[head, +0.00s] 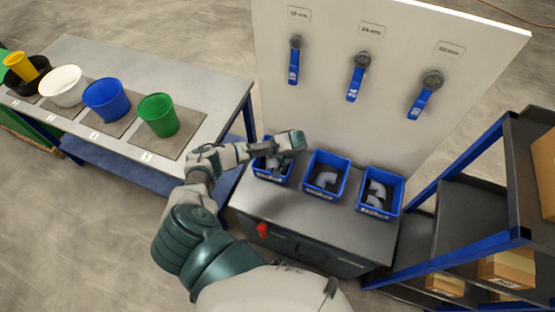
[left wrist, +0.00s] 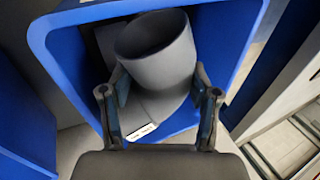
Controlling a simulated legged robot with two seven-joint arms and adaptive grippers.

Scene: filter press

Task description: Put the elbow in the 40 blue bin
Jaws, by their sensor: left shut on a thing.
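My left gripper (head: 297,140) is over the left blue bin (head: 263,175) in the head view, pointing right. In the left wrist view my left gripper (left wrist: 160,100) is shut on a grey pipe elbow (left wrist: 160,55), one finger on each side. The elbow shows within the walls of a blue bin (left wrist: 45,35); whether it touches the bottom I cannot tell. The middle blue bin (head: 343,187) and the right blue bin (head: 396,196) each hold grey elbows. The bin labels are too small to read. My right gripper is not in view.
The bins stand on a grey cabinet top (head: 300,208) before a white panel (head: 400,110) with three blue-handled valves. A bench (head: 210,80) at the left carries coloured buckets. A shelf rack (head: 480,200) with boxes stands at the right.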

